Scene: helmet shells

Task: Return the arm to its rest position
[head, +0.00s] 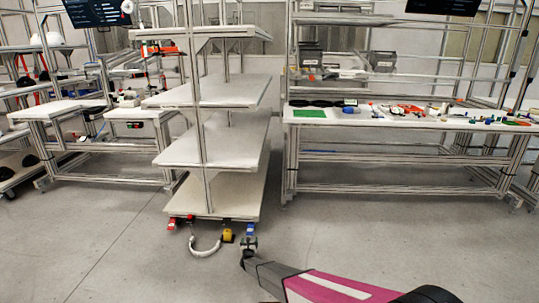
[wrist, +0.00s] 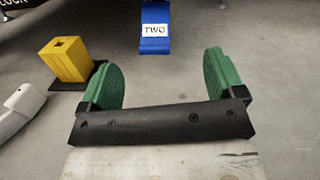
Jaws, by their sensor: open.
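My arm (head: 335,287), pink, white and dark grey, reaches from the bottom right toward the front of a shelf rack. My gripper (head: 249,243) is at its end, low in front of the rack. In the wrist view my gripper (wrist: 160,82) has its two green pads wide apart, with only bare grey floor seen between them. A blue piece labelled TWO (wrist: 155,28) is beyond the pads, and a yellow block (wrist: 66,60) is left of them. Neither is held.
The rack (head: 215,190) has several grey shelves. A white curved tube (head: 205,250) is by its front foot, left of my gripper. A long workbench (head: 390,120) with small parts is at the right. Floor is clear at the left and right front.

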